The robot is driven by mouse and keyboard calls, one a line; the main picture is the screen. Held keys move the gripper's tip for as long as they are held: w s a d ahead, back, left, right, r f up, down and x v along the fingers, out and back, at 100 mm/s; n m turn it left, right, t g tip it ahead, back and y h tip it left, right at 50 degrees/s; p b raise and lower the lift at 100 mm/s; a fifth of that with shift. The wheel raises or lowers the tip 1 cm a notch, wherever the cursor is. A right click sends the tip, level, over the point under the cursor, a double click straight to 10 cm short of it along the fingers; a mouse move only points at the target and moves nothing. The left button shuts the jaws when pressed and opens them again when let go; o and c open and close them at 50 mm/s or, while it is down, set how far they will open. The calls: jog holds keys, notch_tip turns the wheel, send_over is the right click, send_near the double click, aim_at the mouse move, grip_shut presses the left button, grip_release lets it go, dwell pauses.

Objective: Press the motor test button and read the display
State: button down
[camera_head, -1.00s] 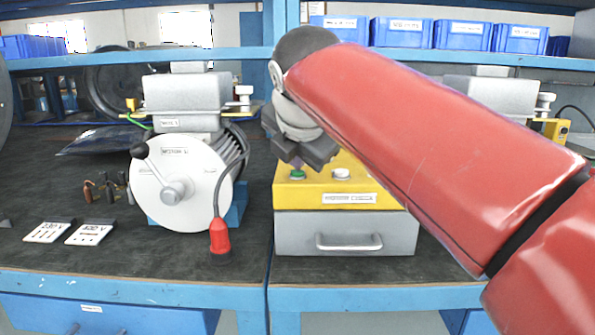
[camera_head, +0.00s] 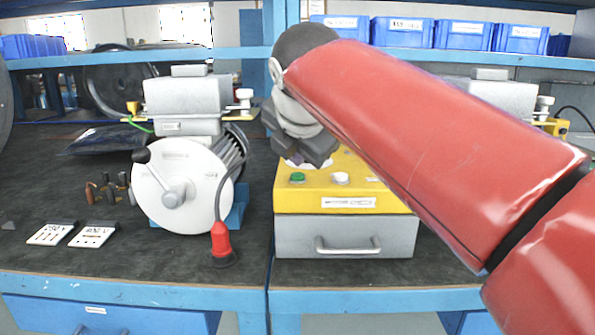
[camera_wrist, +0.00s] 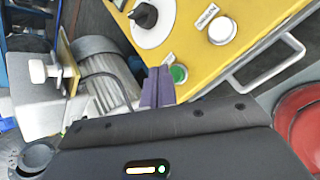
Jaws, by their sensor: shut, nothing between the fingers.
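A yellow control box (camera_head: 305,200) sits on a grey drawer unit on the right-hand bench. A green button (camera_head: 297,178) and a white button (camera_head: 340,178) are on its top; the labels are too small to read. My gripper (camera_head: 298,162) is shut and empty, just above and behind the green button, apparently clear of it. In the wrist view the purple fingertips (camera_wrist: 157,76) are together, beside the green button (camera_wrist: 179,73). The white button (camera_wrist: 222,30) and a black knob on a white dial (camera_wrist: 145,15) lie beyond. No display is visible; my arm hides part of the box.
A motor with a white disc (camera_head: 180,190) stands left of the box. A cable with a red end (camera_head: 221,240) hangs in front of it. Two white cards (camera_head: 93,235) lie at the left. Blue bins (camera_head: 400,32) line the shelf above.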

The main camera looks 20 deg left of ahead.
jog(key=shift+r, duration=0.1)
notch_tip(320, 180, up, 5)
jog(key=p, duration=0.5)
dwell(0.5)
